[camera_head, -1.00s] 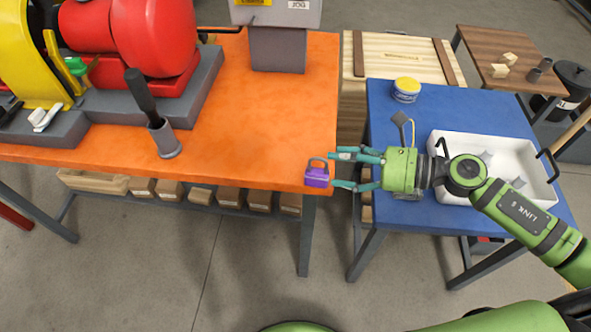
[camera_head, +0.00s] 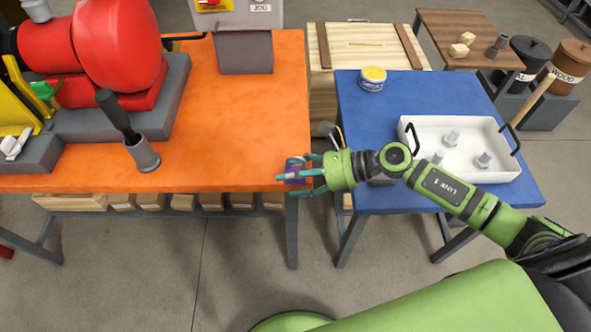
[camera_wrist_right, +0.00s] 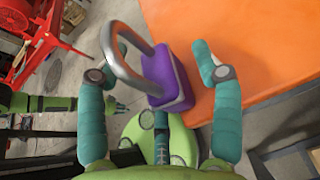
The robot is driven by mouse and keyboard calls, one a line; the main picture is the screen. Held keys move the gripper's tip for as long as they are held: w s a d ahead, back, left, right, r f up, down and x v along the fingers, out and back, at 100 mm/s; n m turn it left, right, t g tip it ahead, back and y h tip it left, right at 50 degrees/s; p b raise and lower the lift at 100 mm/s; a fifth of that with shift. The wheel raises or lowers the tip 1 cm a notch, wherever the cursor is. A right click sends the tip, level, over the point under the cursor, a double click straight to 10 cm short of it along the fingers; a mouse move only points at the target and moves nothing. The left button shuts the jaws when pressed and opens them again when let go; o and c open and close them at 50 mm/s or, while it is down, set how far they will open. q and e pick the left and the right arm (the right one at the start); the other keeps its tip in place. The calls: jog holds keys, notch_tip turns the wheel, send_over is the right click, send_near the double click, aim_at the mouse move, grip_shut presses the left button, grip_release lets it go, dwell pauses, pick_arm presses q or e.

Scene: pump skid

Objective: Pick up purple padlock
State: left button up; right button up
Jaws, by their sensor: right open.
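The purple padlock (camera_head: 294,179) with a grey shackle is at the front right corner of the orange table (camera_head: 235,120), partly hidden by my right gripper's fingers. My right gripper (camera_head: 296,173) is open, reaching in from the right with its teal fingers around the padlock. In the right wrist view the padlock (camera_wrist_right: 168,80) lies between the spread fingers, its shackle towards the left finger. I see a gap between its body and the right finger. My left gripper (camera_wrist_right: 118,107) shows small in the wrist view; its fingers are too small to read.
A grey holder (camera_head: 143,155) with a dark handle stands on the orange table, left of the padlock. The table front between them is clear.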

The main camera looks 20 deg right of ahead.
aim_at(297, 167)
grip_shut()
jog(key=shift+r, duration=0.5)
jog(key=r, duration=0.3)
jog(key=shift+s+d+r+b, duration=0.1)
jog(key=shift+d+b, duration=0.1)
jog(key=shift+b, duration=0.2)
jog(key=s+d+r, duration=0.7)
jog(key=s, duration=0.1)
jog(key=shift+s+d, duration=0.15)
jog(key=shift+d, duration=0.1)
